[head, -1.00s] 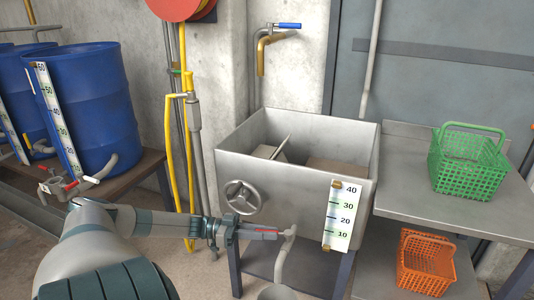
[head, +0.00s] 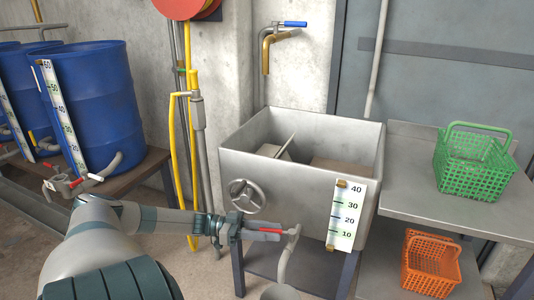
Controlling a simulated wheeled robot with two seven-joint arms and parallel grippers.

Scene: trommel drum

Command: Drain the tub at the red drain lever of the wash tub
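The grey metal wash tub (head: 290,185) stands at the centre, with brown-grey pieces inside. Its red drain lever (head: 272,230) is low at the front, beside the grey drain pipe (head: 287,255). My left gripper (head: 264,232) is at the lever, its fingers pointing right along it. The lever shows between or just beside the fingers; whether they are closed on it I cannot tell. A scale strip (head: 345,215) marked 10 to 40 is on the tub's front. No water is visible in the tub. My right gripper is not in view.
A round handwheel (head: 246,196) is on the tub front, just above my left gripper. A grey bucket (head: 279,292) is under the pipe, cut by the frame. Green (head: 470,165) and orange (head: 430,265) baskets stand on the right shelves. Blue drums (head: 95,105) stand left.

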